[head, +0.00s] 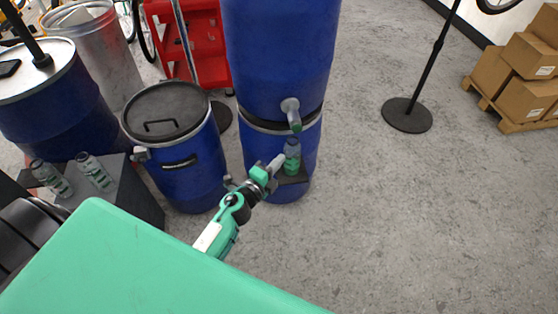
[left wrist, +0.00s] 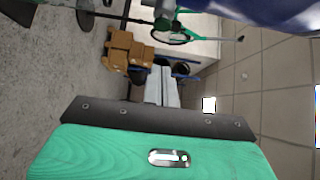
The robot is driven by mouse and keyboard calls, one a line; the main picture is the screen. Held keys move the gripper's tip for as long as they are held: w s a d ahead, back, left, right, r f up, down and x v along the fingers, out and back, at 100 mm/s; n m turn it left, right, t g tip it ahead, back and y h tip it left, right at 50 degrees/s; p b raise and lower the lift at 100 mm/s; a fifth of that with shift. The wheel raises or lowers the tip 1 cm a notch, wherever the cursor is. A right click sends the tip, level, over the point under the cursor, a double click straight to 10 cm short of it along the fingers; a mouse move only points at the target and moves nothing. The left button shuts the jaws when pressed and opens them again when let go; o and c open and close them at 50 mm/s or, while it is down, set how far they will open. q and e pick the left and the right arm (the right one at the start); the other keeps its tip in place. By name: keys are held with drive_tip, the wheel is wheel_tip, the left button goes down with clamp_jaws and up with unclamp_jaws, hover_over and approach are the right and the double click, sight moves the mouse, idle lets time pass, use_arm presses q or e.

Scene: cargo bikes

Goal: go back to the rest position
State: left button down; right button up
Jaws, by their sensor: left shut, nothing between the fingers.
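My left gripper (head: 275,165) is out in front, beside the tall blue barrel stack. Its fingers are shut with nothing between them, as the left wrist view (left wrist: 161,88) also shows. Just right of the fingertips, a small clear bottle with a green tint (head: 292,158) stands upright on a dark ledge (head: 296,179), under a grey tap (head: 291,108) with a green tip. The head view does not settle whether the fingers touch the bottle. My right gripper is not in view.
A lidded blue barrel (head: 190,185) stands left of the gripper. Two more bottles (head: 96,173) (head: 50,178) stand on a dark box (head: 128,190). A red cart (head: 188,45) is behind. Boxes (head: 525,100) and a stand base (head: 407,115) are to the right. The floor between is clear.

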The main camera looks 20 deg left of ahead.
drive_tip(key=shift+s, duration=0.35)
use_arm(q)
drive_tip(key=shift+f, duration=0.1)
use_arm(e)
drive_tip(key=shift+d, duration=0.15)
